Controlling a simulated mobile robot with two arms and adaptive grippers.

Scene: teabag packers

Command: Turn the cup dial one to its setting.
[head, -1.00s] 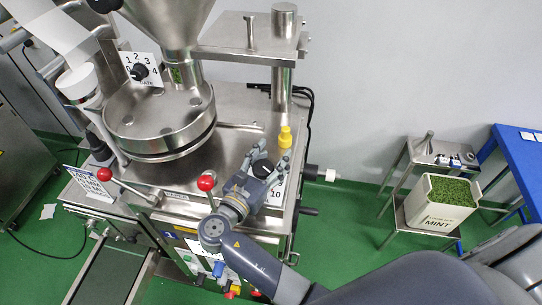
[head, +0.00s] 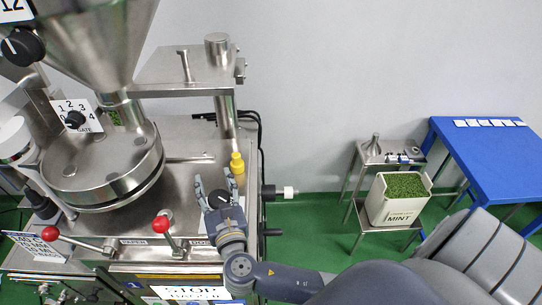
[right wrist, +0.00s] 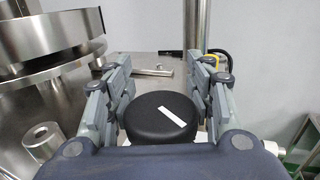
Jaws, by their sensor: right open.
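A round black dial (head: 219,198) with a white pointer mark stands on the machine's steel top, near its front right corner. My right gripper (head: 214,179) is open, with one finger on each side of the dial. In the wrist view the gripper (right wrist: 160,72) shows a gap beside the dial at the fingers. The dial's scale is mostly hidden by my gripper. My left gripper is out of view.
A yellow bottle-shaped part (head: 237,165) stands just behind the dial. Red ball levers (head: 161,224) rise at the machine's front. A round steel drum (head: 100,165) and another black dial (head: 75,119) are to the left. A mint bin (head: 396,213) stands on a cart at right.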

